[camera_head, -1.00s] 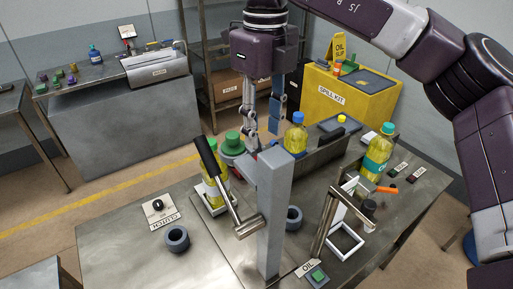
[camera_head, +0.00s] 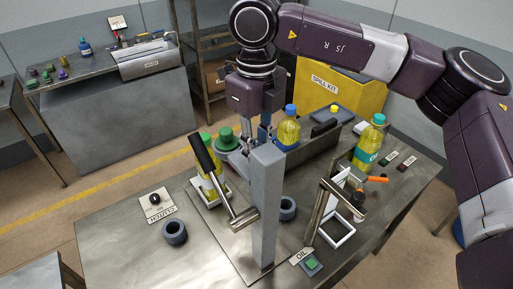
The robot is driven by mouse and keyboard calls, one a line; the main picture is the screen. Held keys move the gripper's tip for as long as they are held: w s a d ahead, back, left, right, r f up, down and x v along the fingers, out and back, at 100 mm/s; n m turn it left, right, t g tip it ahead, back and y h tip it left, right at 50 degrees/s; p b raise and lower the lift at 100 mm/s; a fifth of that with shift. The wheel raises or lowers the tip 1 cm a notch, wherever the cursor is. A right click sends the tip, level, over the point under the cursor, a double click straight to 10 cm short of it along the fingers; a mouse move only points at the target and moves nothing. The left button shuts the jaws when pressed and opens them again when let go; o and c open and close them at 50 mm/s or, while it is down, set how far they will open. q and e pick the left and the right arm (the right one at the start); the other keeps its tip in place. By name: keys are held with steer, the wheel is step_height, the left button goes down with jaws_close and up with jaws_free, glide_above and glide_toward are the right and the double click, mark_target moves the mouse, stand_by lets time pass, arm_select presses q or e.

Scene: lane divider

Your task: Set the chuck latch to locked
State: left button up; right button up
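A grey upright post (camera_head: 265,210) stands on the near workbench. A black-handled metal lever (camera_head: 222,185) is joined to its left side, its black grip tilted up and left. A second metal lever (camera_head: 322,215) stands right of the post. I cannot read which part is the chuck latch or its locked mark. My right gripper (camera_head: 256,138) points down just behind the post's top, near a green-capped container. Its fingers look apart with nothing seen between them; the tips are partly hidden by the post. My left gripper is not in view.
Oil bottles stand behind the post (camera_head: 288,132) and at right (camera_head: 368,145). A labelled black knob (camera_head: 155,200) and a grey ring (camera_head: 174,232) are at left. A white frame (camera_head: 338,232) and a green button (camera_head: 312,264) are at right. The bench's front left is clear.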

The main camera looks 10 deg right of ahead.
jaws_close()
steer(key=shift+w+a+f+m+b, duration=0.1)
steer(key=shift+a+m+b, duration=0.2)
steer(key=shift+b, duration=0.3)
steer(key=a+m+b, duration=0.2)
steer(key=b, duration=0.1)
steer(key=shift+w+a+m, duration=0.15)
steer(key=shift+w+m, duration=0.1)
steer(key=shift+m, duration=0.15)
steer(key=shift+w+a+r+m+b, duration=0.1)
steer(key=shift+w+a+m+b, duration=0.4)
steer(key=shift+m, duration=0.4)
steer(key=shift+w+a+r+m+b, duration=0.1)
steer(key=shift+w+a+m+b, duration=0.15)
steer(key=shift+a+m+b, duration=0.5)
steer(key=shift+w+a+m+b, duration=0.25)
steer(key=shift+w+a+m, duration=0.2)
steer(key=shift+m, duration=0.6)
steer(key=o, duration=0.7)
jaws_free()
